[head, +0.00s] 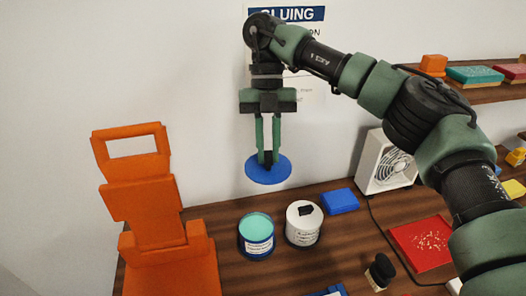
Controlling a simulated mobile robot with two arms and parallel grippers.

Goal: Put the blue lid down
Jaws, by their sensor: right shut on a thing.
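My right gripper (268,158) points down and is shut on the blue lid (268,172). The lid is a flat blue disc, held roughly level in the air above the counter. Its knob is between my fingertips and mostly hidden. Below and slightly left of it stands an open can (256,234) with a blue and white label and teal contents. My left gripper does not show in this view.
A white tub (304,224) with a black knob stands right of the open can. A blue block (340,201), a white fan (385,163), a red swatch (422,243) and a black-topped object (381,272) lie farther right. An orange holder (165,225) stands left. Bare wooden counter (340,245) shows front right.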

